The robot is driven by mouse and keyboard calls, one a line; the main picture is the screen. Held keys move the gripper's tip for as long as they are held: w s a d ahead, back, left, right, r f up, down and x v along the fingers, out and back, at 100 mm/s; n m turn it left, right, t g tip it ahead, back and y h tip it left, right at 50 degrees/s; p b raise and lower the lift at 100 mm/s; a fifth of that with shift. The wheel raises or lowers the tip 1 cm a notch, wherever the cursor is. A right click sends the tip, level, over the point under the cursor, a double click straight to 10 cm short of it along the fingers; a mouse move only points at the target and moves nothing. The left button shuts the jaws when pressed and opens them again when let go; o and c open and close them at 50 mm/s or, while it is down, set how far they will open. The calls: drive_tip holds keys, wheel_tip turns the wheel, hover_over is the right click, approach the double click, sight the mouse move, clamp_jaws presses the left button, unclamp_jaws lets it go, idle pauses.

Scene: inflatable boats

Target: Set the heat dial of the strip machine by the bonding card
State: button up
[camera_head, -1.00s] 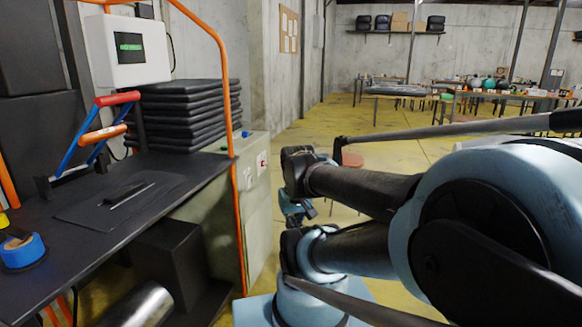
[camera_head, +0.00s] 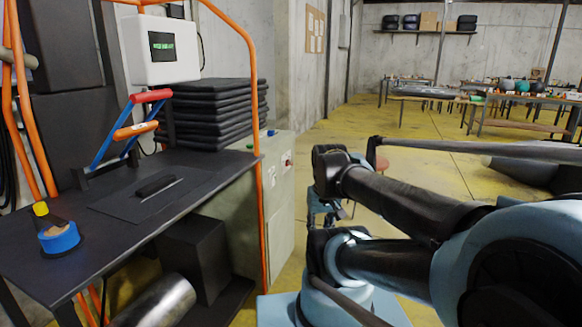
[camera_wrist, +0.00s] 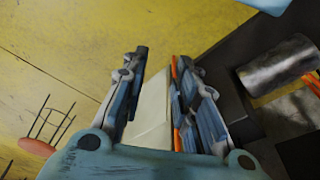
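In the head view, a white box with a green-lit display (camera_head: 175,46) hangs above a dark bench. A lever tool with red and orange grips (camera_head: 131,125) stands on the bench. A pale cabinet (camera_head: 279,215) stands beside the bench, with a small red knob (camera_head: 287,161) and pale labels (camera_head: 272,177) on it. I cannot tell for sure which is the strip machine's heat dial, or which paper is the bonding card. My gripper (camera_head: 324,207) hangs low to the right of the cabinet, apart from it. In the wrist view my gripper (camera_wrist: 162,58) is open, with a pale surface showing between its fingers.
An orange tube frame (camera_head: 257,130) rises at the bench's right end. Blue tape (camera_head: 60,238) and a black-handled tool (camera_head: 156,185) lie on the bench (camera_head: 200,168). A metal cylinder (camera_head: 155,303) lies below. Open yellow floor (camera_head: 400,150) extends behind my arm; a stool (camera_wrist: 38,147) stands there.

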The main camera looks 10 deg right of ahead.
drive_tip(key=o, duration=0.3)
drive_tip(key=w+a+r, duration=0.1)
drive_tip(key=w, duration=0.1)
drive_tip(key=w+a+r+y, duration=0.1)
drive_tip(key=w+r, duration=0.1)
drive_tip(key=w, duration=0.1)
drive_tip(key=w+a+r+y, duration=0.1)
drive_tip(key=w+r, duration=0.1)
drive_tip(key=shift+w+n, duration=0.2)
drive_tip(key=shift+n, duration=0.1)
drive_tip(key=w+d+r+n+t+y, duration=0.15)
drive_tip(key=w+y, duration=0.25)
drive_tip(key=w, duration=1.4)
drive_tip(key=w+d+r+n+t+y, duration=0.15)
drive_tip(key=w+y, duration=0.25)
drive_tip(key=w, duration=1.3)
drive_tip(key=w+d+f+n+t+y, duration=0.15)
drive_tip(key=w+d+f+y, duration=0.35)
drive_tip(key=w+d, duration=0.65)
drive_tip(key=t, duration=0.2)
approach(289, 163)
drive_tip(key=shift+n+y, duration=0.3)
drive_tip(key=shift+n, duration=0.05)
drive_tip(key=w+a, duration=0.4)
drive_tip(key=w+a+f, duration=0.1)
drive_tip(key=w+a, duration=0.1)
drive_tip(key=shift+w+a, duration=0.1)
drive_tip(key=shift+a, duration=0.05)
drive_tip(key=c, duration=1)
